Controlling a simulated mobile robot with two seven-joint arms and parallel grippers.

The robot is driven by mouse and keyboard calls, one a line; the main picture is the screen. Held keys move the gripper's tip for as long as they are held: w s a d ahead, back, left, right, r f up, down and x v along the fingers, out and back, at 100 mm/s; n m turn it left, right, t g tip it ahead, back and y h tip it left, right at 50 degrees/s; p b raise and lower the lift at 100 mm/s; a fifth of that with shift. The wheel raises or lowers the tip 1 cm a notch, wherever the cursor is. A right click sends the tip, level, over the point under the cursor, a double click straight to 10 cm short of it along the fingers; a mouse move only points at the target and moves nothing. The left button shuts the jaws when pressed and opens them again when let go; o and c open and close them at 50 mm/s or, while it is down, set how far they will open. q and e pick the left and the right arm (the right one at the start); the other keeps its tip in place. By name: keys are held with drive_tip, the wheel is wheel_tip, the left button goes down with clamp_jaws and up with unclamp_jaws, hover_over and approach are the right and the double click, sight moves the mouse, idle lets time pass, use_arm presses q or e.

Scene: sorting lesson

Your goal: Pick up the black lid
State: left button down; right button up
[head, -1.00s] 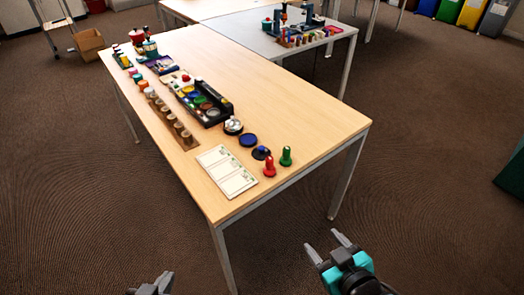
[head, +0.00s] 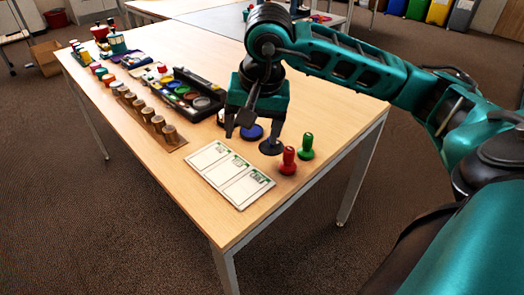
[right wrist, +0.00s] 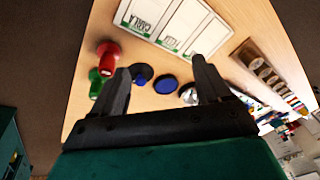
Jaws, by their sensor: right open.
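The black lid (head: 270,147) lies on the wooden table near its right front edge, partly covered by my right gripper in the head view. The right wrist view shows it as a dark disc with a blue knob (right wrist: 141,74), close to one finger. My right gripper (head: 252,136) is open and empty, pointing down above the table over the lid and a blue disc (head: 252,132). In the right wrist view the blue disc (right wrist: 166,85) lies between the fingers (right wrist: 161,70). My left gripper is out of view.
A red peg figure (head: 288,161) and a green one (head: 306,147) stand right of the lid. A white card (head: 229,174) lies to the left. A black tray of coloured discs (head: 212,110) and a rack of wooden cylinders (head: 172,142) lie farther left.

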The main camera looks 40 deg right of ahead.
drive_tip(key=w+d+f+h+b, duration=0.1)
drive_tip(key=d, duration=0.1)
drive_tip(key=w+d+f, duration=0.1)
drive_tip(key=d+f, duration=0.1)
drive_tip(key=d+f+h+b, duration=0.1)
drive_tip(key=d, duration=0.2)
drive_tip(key=shift+w+f+t+h+b, duration=0.25)
drive_tip(key=shift+w+t+h+b, duration=0.05)
drive_tip(key=shift+w, duration=0.1)
drive_tip(key=b+x, duration=0.1)
drive_tip(key=x, duration=0.1)
drive_tip(key=b+x, duration=0.1)
drive_tip(key=x, duration=0.2)
drive_tip(key=shift+s+d+f, duration=0.15)
drive_tip(key=shift+d+f, duration=0.2)
drive_tip(key=shift+f, duration=0.1)
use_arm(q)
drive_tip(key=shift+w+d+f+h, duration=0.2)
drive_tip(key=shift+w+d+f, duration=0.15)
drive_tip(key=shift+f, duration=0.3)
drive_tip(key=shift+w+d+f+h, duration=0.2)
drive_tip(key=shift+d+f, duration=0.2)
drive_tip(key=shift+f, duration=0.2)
use_arm(e)
drive_tip(key=shift+c, duration=0.2)
drive_tip(key=c, duration=0.4)
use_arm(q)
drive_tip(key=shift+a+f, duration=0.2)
use_arm(e)
clamp_jaws()
